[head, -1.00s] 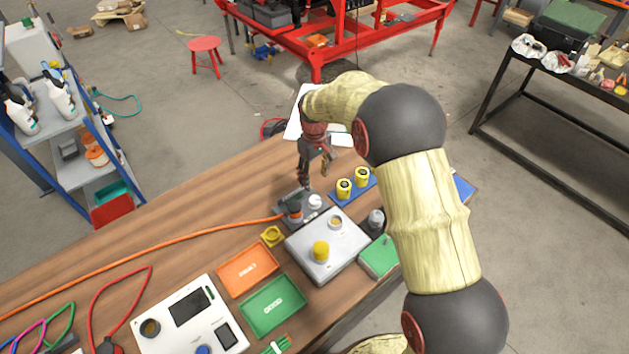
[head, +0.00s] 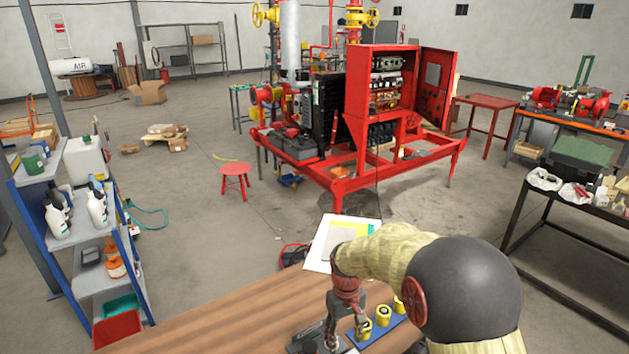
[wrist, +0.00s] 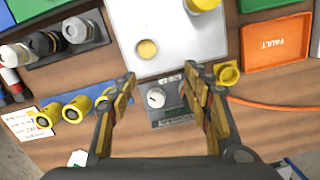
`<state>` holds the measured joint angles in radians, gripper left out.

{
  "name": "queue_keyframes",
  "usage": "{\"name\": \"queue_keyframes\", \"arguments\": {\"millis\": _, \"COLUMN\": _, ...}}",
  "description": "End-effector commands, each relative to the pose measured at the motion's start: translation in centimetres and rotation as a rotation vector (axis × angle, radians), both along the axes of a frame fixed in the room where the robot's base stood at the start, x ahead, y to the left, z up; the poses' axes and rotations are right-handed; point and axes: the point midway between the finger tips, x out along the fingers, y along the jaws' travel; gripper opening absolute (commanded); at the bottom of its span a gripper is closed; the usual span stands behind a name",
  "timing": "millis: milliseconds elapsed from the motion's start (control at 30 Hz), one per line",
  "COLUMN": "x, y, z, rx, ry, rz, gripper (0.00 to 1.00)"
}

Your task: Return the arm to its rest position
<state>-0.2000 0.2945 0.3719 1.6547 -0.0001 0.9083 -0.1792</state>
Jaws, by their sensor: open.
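My gripper (head: 346,328) points down over the wooden bench (head: 215,325), at the lower edge of the head view. In the wrist view its two fingers (wrist: 160,82) are apart, with nothing held between them. Below the gap is a dark device with a white round knob (wrist: 156,97). My arm reaches in from the lower right of the head view and is bent, with the gripper out over the bench.
Yellow cylinders (wrist: 75,110) stand on a blue tray beside the left finger. A grey box (wrist: 175,40) lies ahead. An orange cable (wrist: 270,105) and orange FAULT tray (wrist: 276,42) lie right. A blue shelf (head: 75,225) stands left; open floor lies beyond the bench.

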Motion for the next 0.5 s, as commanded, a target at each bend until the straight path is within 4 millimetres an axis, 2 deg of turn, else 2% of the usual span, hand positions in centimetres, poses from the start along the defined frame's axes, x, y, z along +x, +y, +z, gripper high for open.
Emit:
{"name": "queue_keyframes", "arguments": {"millis": 33, "x": -1.3, "y": -0.6, "z": 1.4, "rx": 0.000, "ry": -0.008, "rz": -0.021, "gripper": 0.49}}
{"name": "queue_keyframes", "arguments": {"millis": 167, "x": -4.6, "y": -2.0, "z": 4.9, "rx": 0.003, "ry": -0.037, "rz": -0.082, "gripper": 0.49}}
{"name": "queue_keyframes", "arguments": {"millis": 300, "x": -8.7, "y": -3.7, "z": 8.8, "rx": 0.010, "ry": -0.084, "rz": -0.147, "gripper": 0.49}}
{"name": "queue_keyframes", "arguments": {"millis": 500, "x": -14.6, "y": -6.0, "z": 13.1, "rx": 0.027, "ry": -0.166, "rz": -0.227, "gripper": 0.49}}
